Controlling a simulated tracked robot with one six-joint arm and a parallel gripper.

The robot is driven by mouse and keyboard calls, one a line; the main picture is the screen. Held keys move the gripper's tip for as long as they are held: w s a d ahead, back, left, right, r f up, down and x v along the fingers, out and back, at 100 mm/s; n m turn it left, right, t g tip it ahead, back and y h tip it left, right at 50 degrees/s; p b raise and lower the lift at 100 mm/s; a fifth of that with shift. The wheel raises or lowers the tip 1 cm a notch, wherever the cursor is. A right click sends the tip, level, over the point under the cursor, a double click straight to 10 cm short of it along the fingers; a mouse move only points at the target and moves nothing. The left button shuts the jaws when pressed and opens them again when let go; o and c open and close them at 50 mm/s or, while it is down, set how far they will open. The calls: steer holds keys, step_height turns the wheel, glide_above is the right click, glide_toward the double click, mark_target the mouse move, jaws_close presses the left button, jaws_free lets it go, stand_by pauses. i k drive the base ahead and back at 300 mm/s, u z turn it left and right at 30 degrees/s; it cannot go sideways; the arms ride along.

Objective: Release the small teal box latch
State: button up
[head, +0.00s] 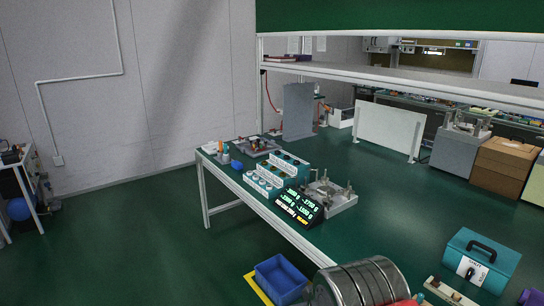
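A small teal box (489,252) with a dark carrying handle (482,251) on its lid stands at the lower right of the head view, on the green surface. The lid looks closed. On its front is a white plate with a small dark latch (470,272). The latch is too small to tell its exact position. My gripper is not in view.
A ribbed metal cylinder (355,284) is at the bottom edge, left of the box, beside a pale strip (449,292) with small parts. A blue bin (281,279) is further left. A lit display (299,205) and a metal fixture (330,198) stand farther back. Green surface behind the box is clear.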

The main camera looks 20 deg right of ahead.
mark_target(471, 272)
steer(key=z, duration=0.35)
steer(key=i, duration=0.55)
steer(key=z, duration=1)
steer(key=i, duration=0.95)
steer(key=z, duration=0.5)
